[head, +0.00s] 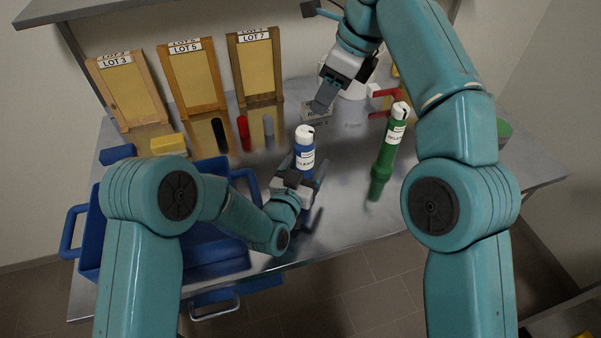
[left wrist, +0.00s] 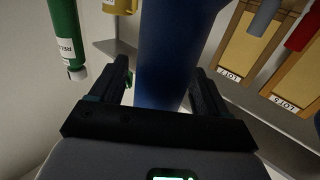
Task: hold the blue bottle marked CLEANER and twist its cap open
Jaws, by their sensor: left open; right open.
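The blue bottle (head: 305,162) stands upright on the metal table, with a white label and a white cap (head: 304,131) on top. The label print is too small to read surely. My left gripper (head: 297,183) is at the lower part of the bottle. In the left wrist view the blue bottle (left wrist: 172,55) stands between the two open fingers of my left gripper (left wrist: 165,90), with a gap visible at the sides. My right gripper (head: 322,103) is open and empty, above and behind the bottle, apart from its cap.
A green bottle (head: 388,150) with a white cap stands to the right. A blue crate (head: 85,245) is at the left. Yellow boards in wooden frames (head: 195,78) stand at the back, with black, red and grey items (head: 243,132) before them. A small labelled block (head: 316,113) lies below my right gripper.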

